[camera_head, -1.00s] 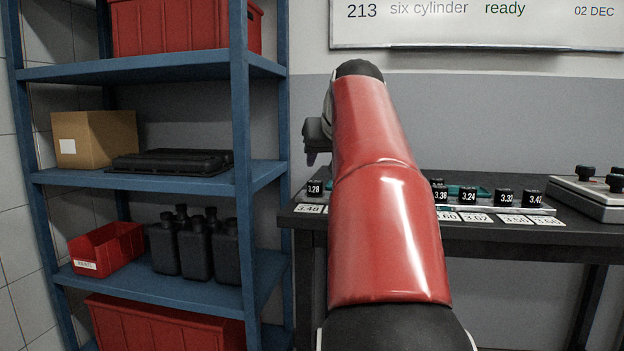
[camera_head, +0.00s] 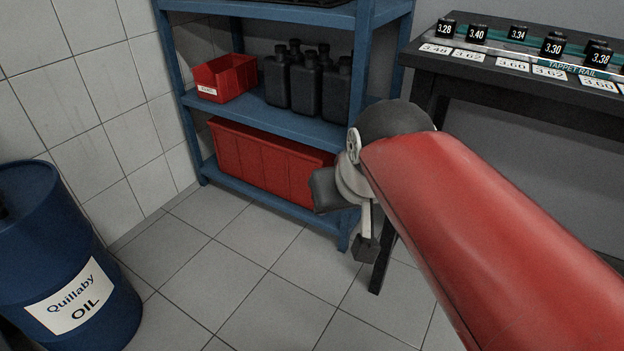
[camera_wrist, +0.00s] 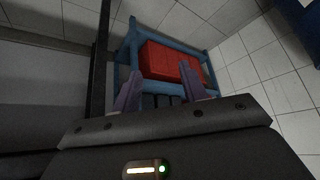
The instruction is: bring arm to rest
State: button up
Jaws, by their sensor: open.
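My arm's red link (camera_head: 480,230) reaches from the lower right of the head view toward the middle. Its dark and grey wrist end hangs low in front of the shelf's right post, with my gripper (camera_head: 366,246) pointing down toward the floor. In the wrist view my gripper (camera_wrist: 162,84) shows two fingers spread well apart with nothing between them. It is open and empty. The fingers point toward the lower shelf, which shows beyond them.
A blue shelf unit (camera_head: 168,60) holds a red bin (camera_head: 224,76), black bottles (camera_head: 305,80) and a large red crate (camera_head: 265,160). A dark bench (camera_head: 500,78) with tappets stands right. A blue oil drum (camera_head: 45,240) stands left. Floor between is clear.

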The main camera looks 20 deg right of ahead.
jog(key=s+a+f+n, duration=0.1)
jog(key=s+a+f, duration=0.1)
jog(key=s+f, duration=0.3)
notch_tip(320, 180, down, 2)
jog(key=shift+a+g, duration=0.15)
jog(key=shift+g, duration=0.25)
